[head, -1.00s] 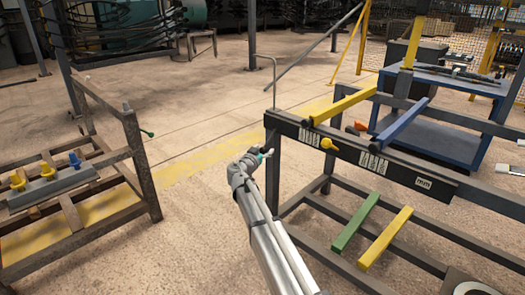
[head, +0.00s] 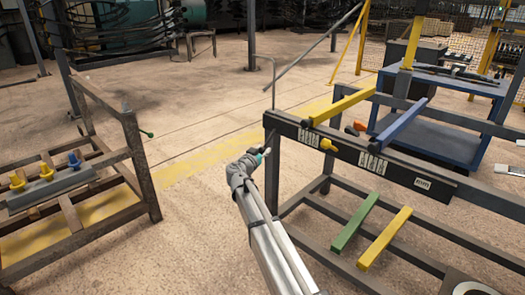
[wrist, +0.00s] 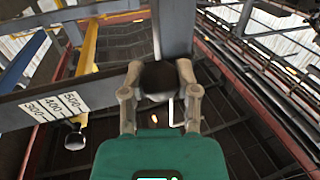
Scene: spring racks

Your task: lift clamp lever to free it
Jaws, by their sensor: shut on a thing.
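My gripper (wrist: 158,82) shows in the wrist view with its two pale fingers closed on a dark rounded knob (wrist: 158,76). The knob hides most of what lies behind it, and I cannot tell for certain whether it is the clamp lever's end. In the head view my gripper (head: 264,155) is at the left end of the dark rail (head: 395,168); its fingertips are too small to make out there. A yellow lever-like handle (head: 328,144) sits on the rail's front to the right of my gripper, apart from it. An orange handle (head: 357,126) is behind the rail.
A yellow arm (head: 345,102) and a blue arm (head: 403,122) stick out behind the rail. Green (head: 355,222) and yellow (head: 385,238) bars lie on the lower frame. A rusty rack (head: 139,160) stands at left, with open floor between. A blue cart (head: 440,140) stands behind.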

